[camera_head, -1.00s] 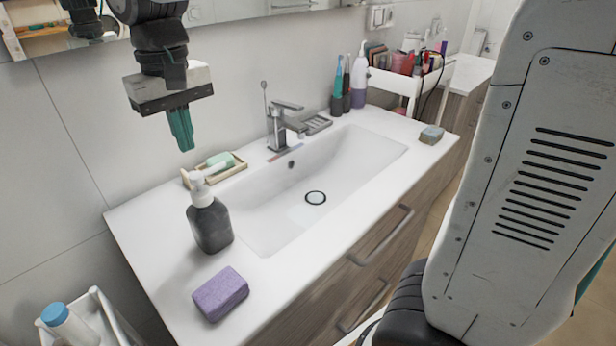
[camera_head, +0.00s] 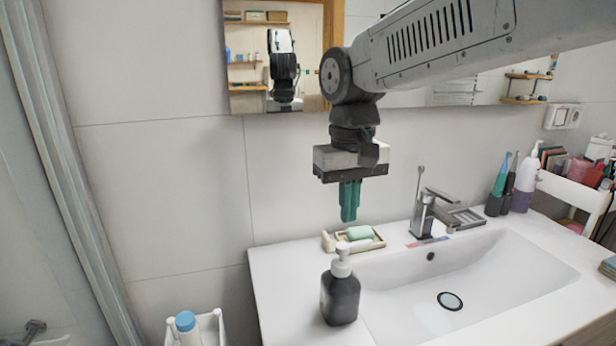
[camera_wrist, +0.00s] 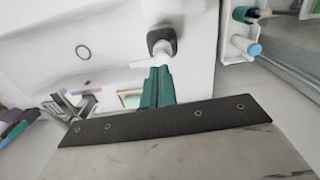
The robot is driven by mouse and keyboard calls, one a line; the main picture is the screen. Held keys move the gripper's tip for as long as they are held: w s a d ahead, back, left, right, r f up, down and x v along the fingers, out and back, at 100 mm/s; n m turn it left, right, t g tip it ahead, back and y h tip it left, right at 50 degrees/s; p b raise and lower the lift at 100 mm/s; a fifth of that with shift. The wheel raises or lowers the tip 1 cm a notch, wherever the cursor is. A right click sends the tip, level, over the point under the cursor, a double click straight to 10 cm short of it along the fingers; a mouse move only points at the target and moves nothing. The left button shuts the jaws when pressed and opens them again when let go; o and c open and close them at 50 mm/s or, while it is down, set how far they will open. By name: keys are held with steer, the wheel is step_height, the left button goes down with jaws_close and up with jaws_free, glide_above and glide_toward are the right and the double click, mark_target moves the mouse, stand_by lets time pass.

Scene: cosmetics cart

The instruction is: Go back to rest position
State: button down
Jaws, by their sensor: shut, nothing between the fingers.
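My gripper (camera_head: 349,202) hangs pointing down above the back left part of the sink counter, with its green fingers closed together and nothing between them. In the wrist view the fingers (camera_wrist: 157,86) are also together. Below the gripper in the head view, a green soap bar (camera_head: 359,233) lies in a wooden soap dish (camera_head: 372,245). A dark pump bottle (camera_head: 340,295) with a white top stands upright on the counter, in front of the dish. The gripper is clear of all of them.
The faucet (camera_head: 423,215) and a grey rack (camera_head: 460,217) are right of the gripper. Toothbrushes and a bottle (camera_head: 526,180) stand further right. A white cart (camera_head: 214,326) with a blue-capped bottle (camera_head: 187,328) is at lower left. The wall and mirror (camera_head: 275,55) are behind my arm.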

steer(key=s+d+f+m, duration=0.1)
steer(key=s+d+f, duration=0.2)
steer(key=s+d, duration=0.4)
steer(key=s+d+f+m+t, duration=0.1)
steer(key=s+d+f, duration=0.2)
steer(key=s+d, duration=0.5)
steer(key=s, duration=0.5)
steer(key=shift+s+d+m+t, duration=0.2)
steer(key=shift+s+m+t, duration=0.1)
steer(key=shift+m, duration=0.1)
steer(key=shift+d, duration=0.1)
